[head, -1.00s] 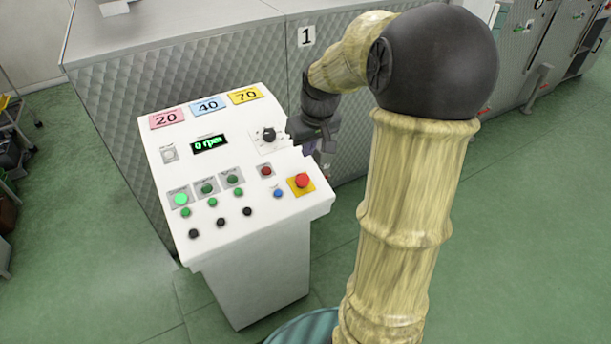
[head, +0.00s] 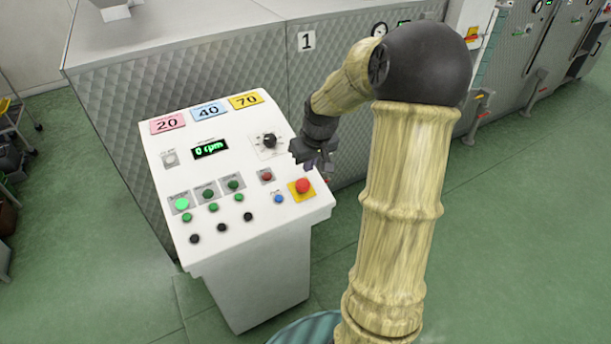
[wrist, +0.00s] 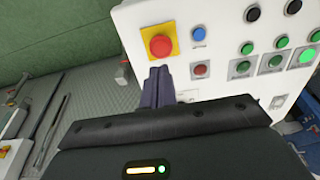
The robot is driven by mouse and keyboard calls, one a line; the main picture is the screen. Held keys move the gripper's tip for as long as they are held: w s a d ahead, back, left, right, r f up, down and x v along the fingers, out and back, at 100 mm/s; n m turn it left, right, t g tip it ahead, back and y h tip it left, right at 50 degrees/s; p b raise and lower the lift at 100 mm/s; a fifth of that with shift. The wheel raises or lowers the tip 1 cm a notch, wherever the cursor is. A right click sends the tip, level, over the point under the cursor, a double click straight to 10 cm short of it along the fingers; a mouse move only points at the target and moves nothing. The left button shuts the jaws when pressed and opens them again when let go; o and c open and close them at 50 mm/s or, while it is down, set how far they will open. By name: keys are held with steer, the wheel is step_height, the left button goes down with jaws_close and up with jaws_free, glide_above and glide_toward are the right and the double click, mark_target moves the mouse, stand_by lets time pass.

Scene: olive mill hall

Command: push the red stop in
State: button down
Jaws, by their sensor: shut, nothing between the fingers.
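The red stop (head: 303,186) is a round red mushroom button on a yellow square plate near the right edge of the white control panel (head: 262,212). It stands proud of the plate. In the wrist view the red stop (wrist: 160,46) is in full sight just past the fingertips. My gripper (head: 318,168) is above the panel's right edge, a little behind the stop in the head view. In the wrist view my gripper (wrist: 157,72) has its fingers together, empty. The tips look apart from the stop, though the gap is hard to judge.
A blue button (head: 278,198) and a small red button (head: 266,175) sit close to the stop. A black knob (head: 269,141), green buttons and black buttons share the panel. The display (head: 210,147) reads 0 rpm. A quilted metal machine (head: 240,62) stands behind.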

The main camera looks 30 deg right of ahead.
mark_target(304, 183)
steer(key=p+x, duration=0.1)
steer(key=x, duration=0.5)
steer(key=shift+a+f, duration=0.1)
steer(key=shift+f, duration=0.45)
